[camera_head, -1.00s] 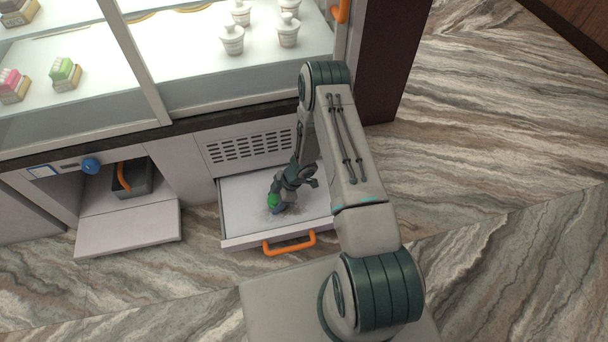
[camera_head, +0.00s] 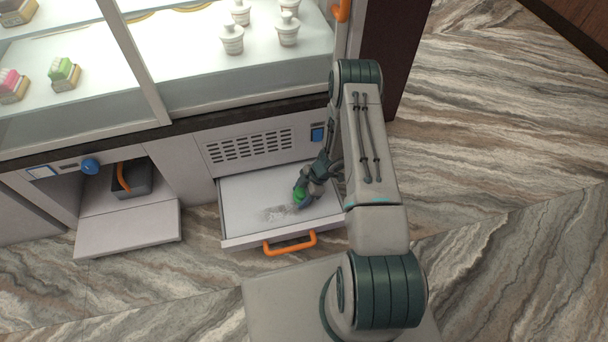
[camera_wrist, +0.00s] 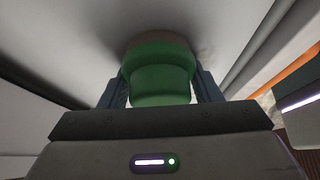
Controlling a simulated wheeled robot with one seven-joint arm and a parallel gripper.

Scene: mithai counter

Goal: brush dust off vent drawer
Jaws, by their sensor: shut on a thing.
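The vent drawer (camera_head: 245,195) is pulled out below the vent grille (camera_head: 250,146), with an orange handle (camera_head: 290,243) on its front. A grey dust patch (camera_head: 277,213) lies on the drawer's floor, left of my gripper. My gripper (camera_head: 303,194) is low over the right half of the drawer, shut on a green brush (camera_wrist: 160,75). In the wrist view the green brush sits between both fingers, its pale lower end at the drawer surface. Dark dust smudges show beside it there. Whether the bristles touch the floor is hard to tell.
An open compartment at left holds a dark bin (camera_head: 131,180) with an orange handle, beside a lowered flap (camera_head: 128,228) and a blue knob (camera_head: 90,166). The glass display above holds white pots (camera_head: 231,40) and sweets. Marble floor is clear at right.

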